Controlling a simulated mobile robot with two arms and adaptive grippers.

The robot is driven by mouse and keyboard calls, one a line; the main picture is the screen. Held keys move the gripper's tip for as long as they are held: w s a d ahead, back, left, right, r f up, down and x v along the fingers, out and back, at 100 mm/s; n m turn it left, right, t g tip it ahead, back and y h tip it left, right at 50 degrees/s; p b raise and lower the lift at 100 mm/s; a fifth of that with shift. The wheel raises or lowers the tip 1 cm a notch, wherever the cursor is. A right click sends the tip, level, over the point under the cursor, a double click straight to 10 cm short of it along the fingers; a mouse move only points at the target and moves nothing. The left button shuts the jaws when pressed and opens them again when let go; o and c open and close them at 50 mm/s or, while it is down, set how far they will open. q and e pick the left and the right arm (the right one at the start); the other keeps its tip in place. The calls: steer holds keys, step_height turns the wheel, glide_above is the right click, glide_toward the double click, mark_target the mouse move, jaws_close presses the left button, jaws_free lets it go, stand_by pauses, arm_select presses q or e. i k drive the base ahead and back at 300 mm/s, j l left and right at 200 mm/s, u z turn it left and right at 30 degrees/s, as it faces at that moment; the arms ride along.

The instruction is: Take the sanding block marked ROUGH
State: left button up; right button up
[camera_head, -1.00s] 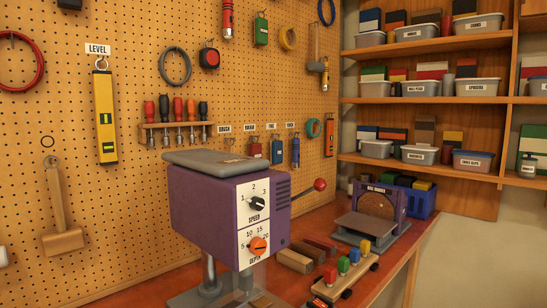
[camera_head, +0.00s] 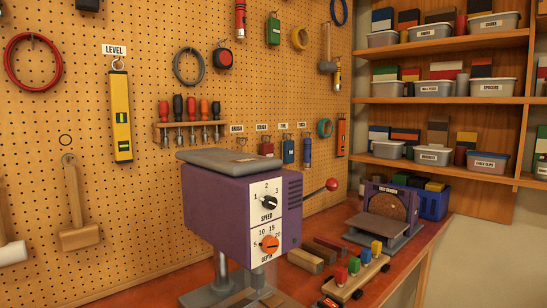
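Small labels hang in a row on the pegboard behind the purple machine, and their print is tiny. The second label from the left (camera_head: 262,127) seems to read ROUGH. Under it hangs a small red block (camera_head: 266,149), its lower part hidden behind the purple machine. A blue item (camera_head: 288,151) and a darker blue, narrow item (camera_head: 307,152) hang to its right. The spot under the leftmost label, which seems to read BRUSH, shows only a hook (camera_head: 241,142). Neither of my grippers is in view.
The purple machine (camera_head: 225,205) with SPEED and DEPTH dials stands on the red bench in front of the labels. Wooden blocks (camera_head: 306,260), a toy-like cart (camera_head: 355,279) and a disc sander (camera_head: 385,215) are to its right. Shelves with bins (camera_head: 432,155) stand at the right.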

mark_target(266, 148)
steer(key=i+l+u, duration=0.1)
steer(key=u, duration=0.25)
steer(key=i+l+u, duration=0.1)
steer(key=u, duration=0.2)
steer(key=i+l+u, duration=0.15)
steer(key=l, duration=0.25)
steer(key=i+l+u, duration=0.1)
steer(key=l, duration=0.25)
steer(key=i+l+u, duration=0.15)
steer(key=l, duration=0.3)
steer(key=i+l+u, duration=0.1)
steer(key=l, duration=0.3)
steer(key=l+u, duration=0.15)
steer(key=l, duration=0.25)
steer(key=i, duration=0.05)
